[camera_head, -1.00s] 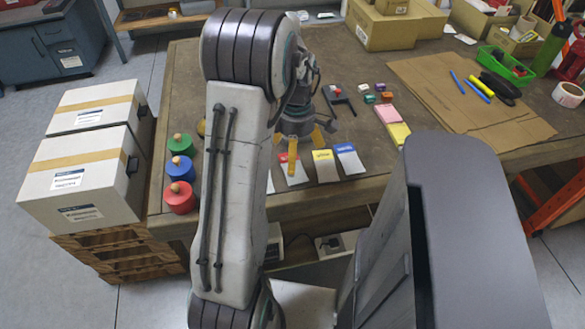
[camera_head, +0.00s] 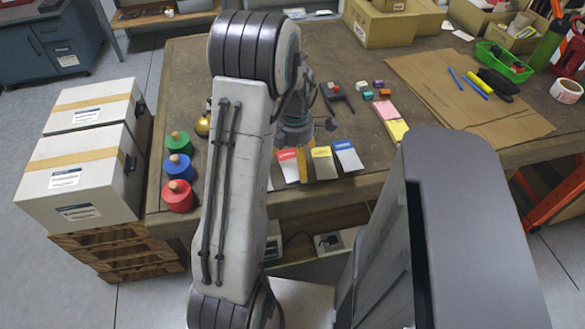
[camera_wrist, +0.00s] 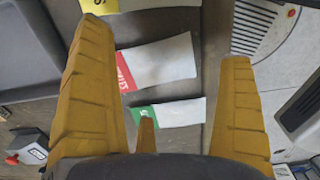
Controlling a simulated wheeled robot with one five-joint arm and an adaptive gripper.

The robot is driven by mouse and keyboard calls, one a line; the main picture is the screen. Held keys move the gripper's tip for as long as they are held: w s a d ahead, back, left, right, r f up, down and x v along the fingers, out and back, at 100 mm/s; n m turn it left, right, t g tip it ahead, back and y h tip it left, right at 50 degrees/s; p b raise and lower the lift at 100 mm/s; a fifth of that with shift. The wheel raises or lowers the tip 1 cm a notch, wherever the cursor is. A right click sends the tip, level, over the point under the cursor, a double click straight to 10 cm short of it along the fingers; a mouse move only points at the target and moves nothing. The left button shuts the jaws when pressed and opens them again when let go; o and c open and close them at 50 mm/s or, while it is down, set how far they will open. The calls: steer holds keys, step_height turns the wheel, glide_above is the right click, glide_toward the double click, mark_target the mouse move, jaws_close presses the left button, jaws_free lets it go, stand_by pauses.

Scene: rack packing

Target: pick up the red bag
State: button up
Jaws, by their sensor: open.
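The red bag (camera_head: 287,166) is a flat white packet with a red label strip, lying near the table's front edge. In the wrist view the red bag (camera_wrist: 158,62) lies across the middle, between my spread yellow fingers. My gripper (camera_wrist: 163,42) is open and empty, above the bags. In the head view my gripper (camera_head: 303,163) is over the red bag's right side, partly hidden by my arm. A green-labelled bag (camera_wrist: 178,113) lies beside the red one. A yellow-labelled bag (camera_head: 323,162) lies on its other side, with a blue-labelled bag (camera_head: 348,156) beyond.
Red (camera_head: 178,196), blue (camera_head: 179,167) and green (camera_head: 178,144) round containers with knobs stand at the table's left. Pink and yellow pads (camera_head: 390,118) and cardboard (camera_head: 460,95) lie to the right. Open table (camera_head: 345,120) shows behind the bags.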

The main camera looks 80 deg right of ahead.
mark_target(295, 167)
steer(key=shift+f, duration=1.8)
steer(key=shift+c, duration=0.3)
steer(key=c, duration=1.3)
steer(key=shift+r, duration=0.1)
